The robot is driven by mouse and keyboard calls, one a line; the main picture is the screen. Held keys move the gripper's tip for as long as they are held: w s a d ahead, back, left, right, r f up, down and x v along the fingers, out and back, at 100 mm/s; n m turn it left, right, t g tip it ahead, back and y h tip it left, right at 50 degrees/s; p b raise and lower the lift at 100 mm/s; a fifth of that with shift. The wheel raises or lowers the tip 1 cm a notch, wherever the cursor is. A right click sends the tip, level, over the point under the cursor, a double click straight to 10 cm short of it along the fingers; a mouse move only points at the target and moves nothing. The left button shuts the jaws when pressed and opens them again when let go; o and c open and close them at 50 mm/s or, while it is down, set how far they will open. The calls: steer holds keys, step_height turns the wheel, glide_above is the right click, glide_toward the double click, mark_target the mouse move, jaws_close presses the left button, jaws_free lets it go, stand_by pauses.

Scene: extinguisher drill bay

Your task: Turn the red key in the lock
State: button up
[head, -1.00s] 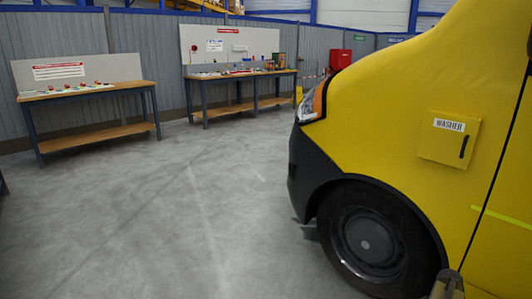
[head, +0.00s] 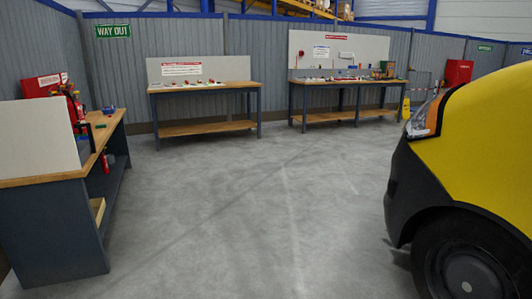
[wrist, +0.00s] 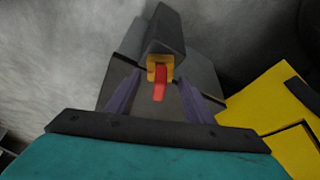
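I cannot pick out the red key or its lock for certain in the head view; the small red fittings on the benches are too small to tell apart. In the wrist view my gripper (wrist: 160,77) has its two purple-grey fingers spread, with a gap between them. A small red piece (wrist: 159,84) in an orange surround on a dark block shows between the fingers. I cannot tell what it is, and no finger visibly touches it. My gripper is not in the head view now.
A bench (head: 205,87) with red fittings stands at the back, a longer bench (head: 350,81) right of it. A near-left bench (head: 45,180) carries a white panel and red extinguishers. A yellow van (head: 478,150) stands at the right. The middle floor (head: 260,220) is clear.

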jaws_close()
steer(key=shift+d+m, duration=0.1)
steer(key=shift+m, duration=0.2)
steer(key=shift+d+m+y, duration=0.1)
steer(key=shift+m+y, duration=0.2)
steer(key=shift+m, duration=0.4)
steer(key=m+y, duration=0.1)
steer(key=m, duration=0.1)
steer(key=m+g, duration=0.1)
steer(key=m, duration=0.1)
steer(key=shift+s+d+m+y, duration=0.1)
steer(key=shift+d+m+y, duration=0.05)
steer(key=shift+m+y, duration=0.2)
steer(key=shift+c, duration=1.1)
jaws_free()
